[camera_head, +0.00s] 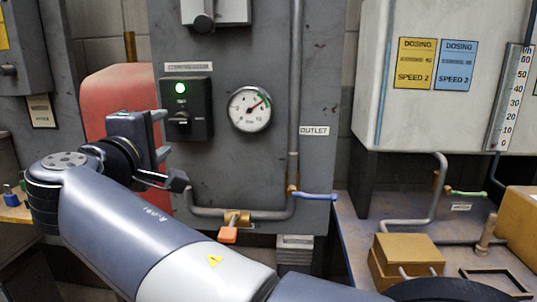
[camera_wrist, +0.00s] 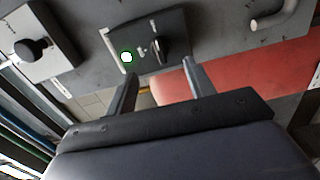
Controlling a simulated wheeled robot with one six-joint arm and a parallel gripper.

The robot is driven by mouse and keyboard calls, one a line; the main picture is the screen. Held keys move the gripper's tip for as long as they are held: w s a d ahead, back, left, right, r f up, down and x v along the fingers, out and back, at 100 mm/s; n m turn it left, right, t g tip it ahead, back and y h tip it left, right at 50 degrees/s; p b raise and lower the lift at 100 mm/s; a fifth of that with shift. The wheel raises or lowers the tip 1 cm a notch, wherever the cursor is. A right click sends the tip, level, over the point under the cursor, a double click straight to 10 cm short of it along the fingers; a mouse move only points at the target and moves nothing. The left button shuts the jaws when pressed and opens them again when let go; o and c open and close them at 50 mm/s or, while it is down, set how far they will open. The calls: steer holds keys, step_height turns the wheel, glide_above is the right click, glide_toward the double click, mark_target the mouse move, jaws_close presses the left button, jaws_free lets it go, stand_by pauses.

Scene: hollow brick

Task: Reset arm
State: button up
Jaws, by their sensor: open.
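My gripper (camera_head: 166,132) is at the left of the head view, at the end of my raised arm, in front of the red tank and the grey panel. It is open, and nothing shows between its fingers. In the wrist view, its two fingers (camera_wrist: 160,72) stand apart and point toward the black switch box (camera_wrist: 145,43) with a lit green lamp. The same switch box (camera_head: 187,108) is just right of the fingers in the head view. I cannot tell the exact gap between them.
A pressure gauge (camera_head: 249,109) and a grey panel (camera_head: 235,175) stand behind my arm. A blue-handled outlet valve (camera_head: 315,196) and an orange-handled valve (camera_head: 229,235) sit on the pipes. A red tank (camera_head: 115,90) is at left. A cardboard box (camera_head: 408,254) rests on the right bench.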

mark_target(176, 122)
steer(key=w, duration=0.8)
steer(key=shift+d, duration=0.35)
steer(key=shift+w+r+n+p, duration=0.25)
steer(key=shift+w+n+p, duration=0.05)
steer(key=shift+p, duration=0.45)
steer(key=shift+s+r+n+p, duration=0.15)
steer(key=shift+n+p, duration=0.65)
steer(key=shift+p, duration=0.05)
steer(key=n+p, duration=0.3)
steer(key=shift+n, duration=0.3)
steer(key=n+p, duration=0.3)
steer(key=p, duration=0.1)
steer(key=shift+n, duration=0.3)
steer(key=n+p, duration=0.5)
steer(key=p, duration=0.1)
steer(key=shift+a, duration=0.1)
steer(key=n+p, duration=0.3)
steer(key=p, duration=0.2)
steer(key=shift+n, duration=0.3)
steer(key=shift+s+a+f, duration=0.1)
steer(key=shift+s+f, duration=0.15)
steer(key=shift+f, duration=0.05)
steer(key=shift+s+b, duration=0.4)
steer(key=shift+s, duration=0.5)
